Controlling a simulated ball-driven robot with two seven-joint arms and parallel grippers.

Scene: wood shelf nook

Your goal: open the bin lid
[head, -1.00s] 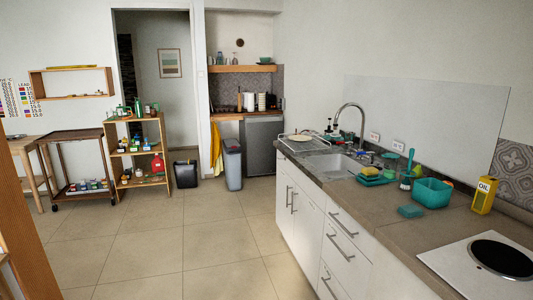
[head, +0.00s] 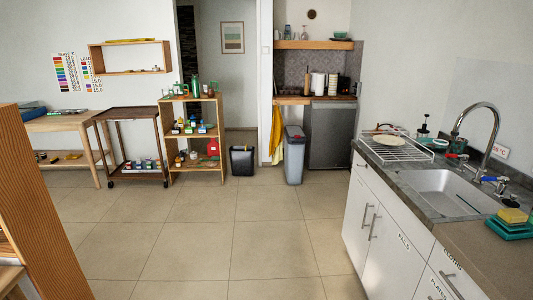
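A tall grey bin (head: 293,156) stands on the floor in front of the kitchen nook, left of the dark grey fridge. Its lighter lid (head: 294,132) looks shut. A shorter black bin (head: 242,161) stands to its left, beside the wooden shelf; its top is too small to tell open or closed. Neither of my grippers is in view, and both bins are some way off across the floor.
The tiled floor (head: 207,236) ahead is clear. A counter with a sink (head: 440,190) runs along the right. A wooden shelf unit (head: 194,137) and a brown cart (head: 135,145) stand at the back left. A yellow cloth (head: 276,142) hangs beside the grey bin.

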